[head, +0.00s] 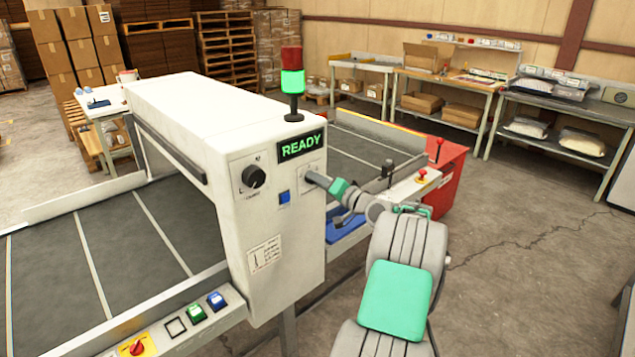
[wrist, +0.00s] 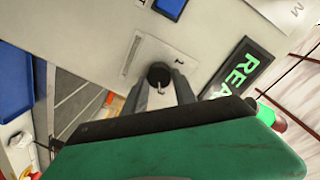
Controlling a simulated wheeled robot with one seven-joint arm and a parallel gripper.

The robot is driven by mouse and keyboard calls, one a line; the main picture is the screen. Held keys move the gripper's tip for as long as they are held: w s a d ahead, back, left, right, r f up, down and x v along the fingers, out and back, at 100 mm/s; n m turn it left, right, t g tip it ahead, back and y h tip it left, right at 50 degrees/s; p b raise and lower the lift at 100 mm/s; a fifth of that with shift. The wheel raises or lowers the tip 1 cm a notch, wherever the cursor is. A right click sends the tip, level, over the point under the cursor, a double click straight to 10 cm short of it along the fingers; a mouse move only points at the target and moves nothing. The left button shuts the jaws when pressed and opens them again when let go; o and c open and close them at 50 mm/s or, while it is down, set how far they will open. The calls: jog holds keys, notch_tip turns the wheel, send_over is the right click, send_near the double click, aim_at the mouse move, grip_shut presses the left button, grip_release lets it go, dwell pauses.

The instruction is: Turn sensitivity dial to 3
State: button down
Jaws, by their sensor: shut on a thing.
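The small sensitivity dial (wrist: 159,72) is a dark round knob on a pale label plate (wrist: 150,50) on the machine's front panel. In the wrist view my gripper (wrist: 161,82) has one finger on each side of the dial and is shut on it. A light pointer mark shows on the dial, but the scale marks are too small to read for certain. In the head view my gripper (head: 313,178) reaches the panel just below the READY display (head: 302,146) and hides the dial.
A larger black dial (head: 254,177) and a blue button (head: 284,197) sit left of my gripper on the white machine housing (head: 225,135). A red bin (head: 447,175) stands to the right. The floor at right is clear.

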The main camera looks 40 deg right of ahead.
jog(key=shift+r, duration=0.1)
jog(key=c, duration=1)
grip_release()
jog(key=s+b, duration=0.1)
jog(key=s, duration=0.6)
jog(key=shift+s+r+b, duration=0.15)
jog(key=shift+s+b, duration=0.25)
